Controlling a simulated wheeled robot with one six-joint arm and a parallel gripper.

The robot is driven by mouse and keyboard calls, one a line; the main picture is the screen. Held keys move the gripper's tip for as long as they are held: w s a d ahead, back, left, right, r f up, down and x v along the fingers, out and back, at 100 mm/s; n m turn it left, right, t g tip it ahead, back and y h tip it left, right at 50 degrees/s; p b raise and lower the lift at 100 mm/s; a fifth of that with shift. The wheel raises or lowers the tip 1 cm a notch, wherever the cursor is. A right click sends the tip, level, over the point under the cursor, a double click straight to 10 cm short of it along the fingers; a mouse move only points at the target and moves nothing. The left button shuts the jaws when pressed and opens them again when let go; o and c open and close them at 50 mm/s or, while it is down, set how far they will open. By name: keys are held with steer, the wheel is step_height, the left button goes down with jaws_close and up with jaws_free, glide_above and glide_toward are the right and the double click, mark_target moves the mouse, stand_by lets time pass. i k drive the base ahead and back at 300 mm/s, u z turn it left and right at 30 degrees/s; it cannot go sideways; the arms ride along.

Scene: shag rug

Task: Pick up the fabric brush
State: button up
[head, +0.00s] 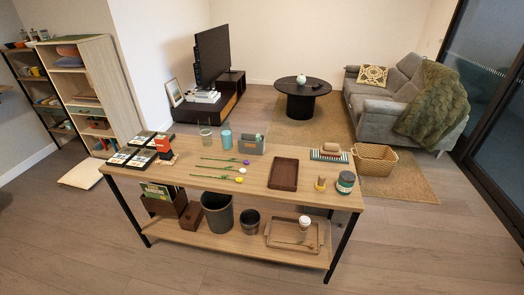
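I cannot make out the fabric brush for certain. A small tan, rounded object (331,147) lies on a green-and-white striped item (329,156) at the right back of the long wooden table (230,178). It could be a brush, but it is too small to tell. A small yellowish upright object (320,184) stands near the table's right front, also unclear. My gripper is not in view.
The table bears dark trays with small items (130,152), flowers (222,168), a grey caddy (250,145), a brown tray (284,174) and a dark jar (345,182). Its lower shelf holds bins and a tray (294,236). A wicker basket (373,160) stands behind. The front floor is clear.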

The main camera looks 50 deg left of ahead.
mark_target(330, 150)
steer(key=u, duration=1.25)
steer(key=i, duration=1.65)
